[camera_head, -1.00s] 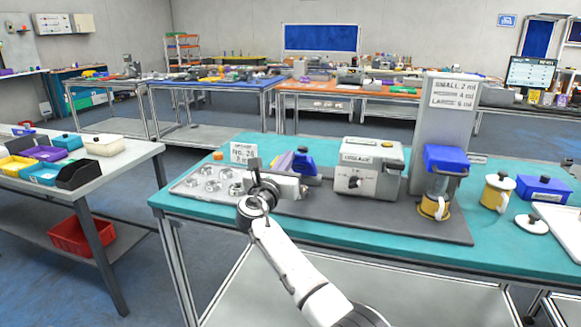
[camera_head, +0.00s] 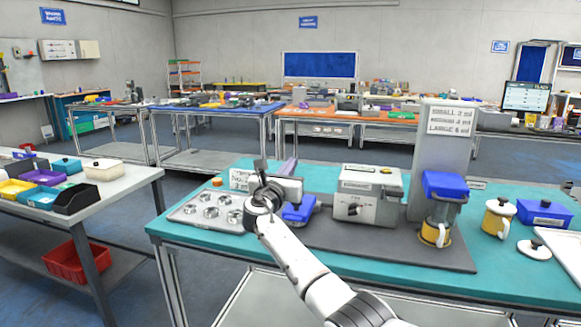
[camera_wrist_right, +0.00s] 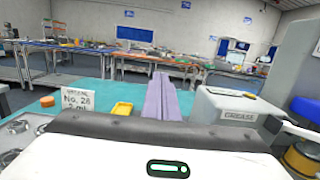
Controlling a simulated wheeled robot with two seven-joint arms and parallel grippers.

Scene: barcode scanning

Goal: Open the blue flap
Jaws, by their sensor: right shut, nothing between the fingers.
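A blue piece (camera_head: 301,209) sits on the dark mat, left of the grey grease machine, just below and partly behind my right gripper. I cannot tell whether it is a flap or how it is hinged. My right gripper (camera_head: 290,167) is above the mat between the metal tray and the grease machine. Its pale purple fingers are together and empty in the right wrist view (camera_wrist_right: 161,78). My left gripper is out of view.
The grease machine (camera_head: 368,197) stands close on the right, and a metal tray with round cups (camera_head: 182,217) on the left. A yellow mug (camera_head: 497,191) stands farther right.

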